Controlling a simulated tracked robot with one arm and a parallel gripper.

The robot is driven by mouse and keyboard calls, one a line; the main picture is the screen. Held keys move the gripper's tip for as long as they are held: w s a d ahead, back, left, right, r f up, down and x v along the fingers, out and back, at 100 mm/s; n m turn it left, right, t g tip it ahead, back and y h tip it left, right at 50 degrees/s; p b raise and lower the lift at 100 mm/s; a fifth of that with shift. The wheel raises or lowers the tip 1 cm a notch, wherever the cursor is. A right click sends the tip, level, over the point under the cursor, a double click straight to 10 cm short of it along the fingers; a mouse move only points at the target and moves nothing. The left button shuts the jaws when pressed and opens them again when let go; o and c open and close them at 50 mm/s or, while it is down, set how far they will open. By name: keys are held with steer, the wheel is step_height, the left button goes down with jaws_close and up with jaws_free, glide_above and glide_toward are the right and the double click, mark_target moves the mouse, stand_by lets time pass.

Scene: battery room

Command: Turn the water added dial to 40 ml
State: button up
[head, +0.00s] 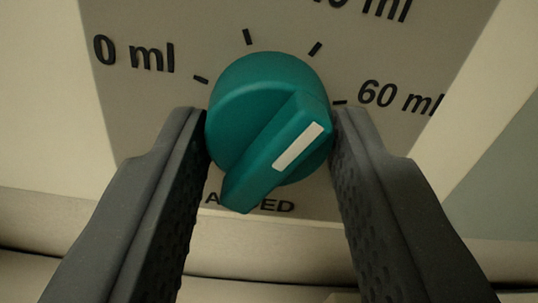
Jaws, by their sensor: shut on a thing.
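The teal dial (265,115) is in the middle of the head view, on a grey panel. Its raised grip bar (262,150) is tilted, with the top end to the upper right. A white line (298,146) on the bar points up and right, roughly toward the tick (315,48) below a label cut off by the top edge. My gripper (270,125) is shut on the dial, one dark finger on each side. The 0 ml label (134,54) is at the left and the 60 ml label (400,97) at the right. The dial partly hides the word below it.
The grey panel (195,30) sits on a pale beige surface (60,130). A beige ledge or rounded edge (60,225) runs below it. A grey-green area (505,185) shows at the right. No loose object stands near my fingers.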

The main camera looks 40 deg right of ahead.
steer(key=shift+a, duration=0.1)
steer(key=o, duration=1)
steer(key=shift+s+a+r, duration=0.15)
steer(key=shift+s+a, duration=0.2)
steer(key=shift+s, duration=0.15)
steer(key=p+v, duration=0.1)
steer(key=v, duration=1.1)
steer(key=shift+s+f, duration=0.2)
steer(key=shift+s, duration=0.1)
